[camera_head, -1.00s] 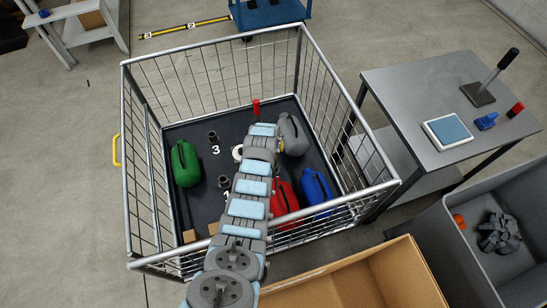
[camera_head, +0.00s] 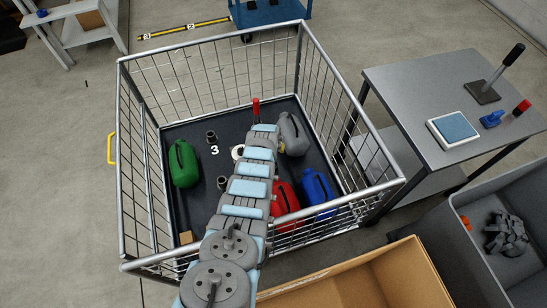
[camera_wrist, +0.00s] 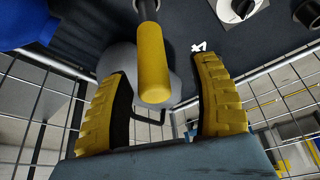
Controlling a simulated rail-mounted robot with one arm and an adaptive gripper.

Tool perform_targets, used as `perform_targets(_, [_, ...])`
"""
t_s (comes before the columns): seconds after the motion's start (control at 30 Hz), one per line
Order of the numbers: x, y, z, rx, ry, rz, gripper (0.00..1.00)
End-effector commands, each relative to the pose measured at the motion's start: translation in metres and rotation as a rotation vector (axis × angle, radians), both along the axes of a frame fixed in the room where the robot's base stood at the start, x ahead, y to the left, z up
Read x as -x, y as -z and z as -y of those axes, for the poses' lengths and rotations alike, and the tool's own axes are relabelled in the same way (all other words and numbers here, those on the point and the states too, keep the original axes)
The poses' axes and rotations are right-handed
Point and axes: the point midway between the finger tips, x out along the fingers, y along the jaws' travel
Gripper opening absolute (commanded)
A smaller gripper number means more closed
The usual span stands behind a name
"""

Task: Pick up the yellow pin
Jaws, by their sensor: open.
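In the wrist view, the yellow pin (camera_wrist: 153,62) shows as a thick yellow cylinder on a thinner metal shank that runs out of the top of the picture. My gripper (camera_wrist: 162,68) is open, with one yellow-and-black finger on each side of the pin's yellow end. Gaps show between the pin and both fingers, and the gap on the left looks slightly smaller. In the head view, my arm reaches into a wire cage (camera_head: 121,190), and I cannot make out the yellow pin or my gripper there.
The cage's dark floor holds a green can (camera_head: 184,164), a grey can (camera_head: 293,136), a red can (camera_head: 285,199) and a blue can (camera_head: 318,190). A red-handled item (camera_head: 256,108) stands beyond my arm. Wire walls surround the space. A metal table (camera_head: 415,85) stands at right.

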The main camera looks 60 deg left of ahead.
Motion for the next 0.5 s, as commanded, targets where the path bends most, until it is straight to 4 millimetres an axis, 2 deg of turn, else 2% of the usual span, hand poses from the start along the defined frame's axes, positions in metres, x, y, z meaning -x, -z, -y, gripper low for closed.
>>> perform_targets(0.5, [-0.009, 0.040, -0.002, -0.001, 0.001, 0.002, 0.63])
